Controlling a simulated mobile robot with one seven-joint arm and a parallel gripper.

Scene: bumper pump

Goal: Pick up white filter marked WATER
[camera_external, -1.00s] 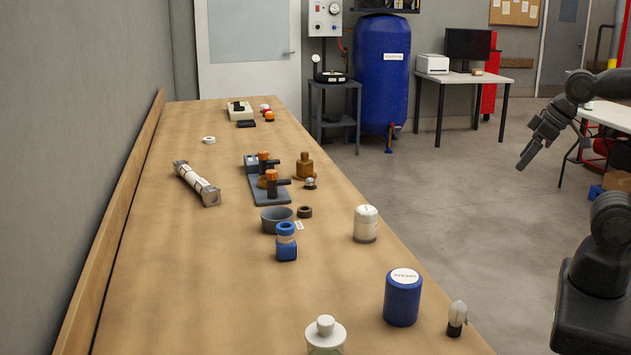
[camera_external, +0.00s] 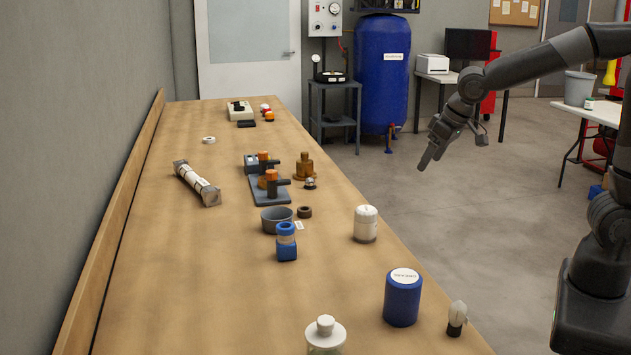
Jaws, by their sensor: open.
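A white cylinder with a domed top and a clear or greyish lower rim (camera_external: 366,224) stands upright near the right edge of the wooden table. It looks like the white filter, but no marking on it is readable from here. My gripper (camera_external: 425,160) is open and empty. It points down and to the left in the air, off the table's right side, above and to the right of the white cylinder and apart from it.
Bare wood surrounds the white cylinder.

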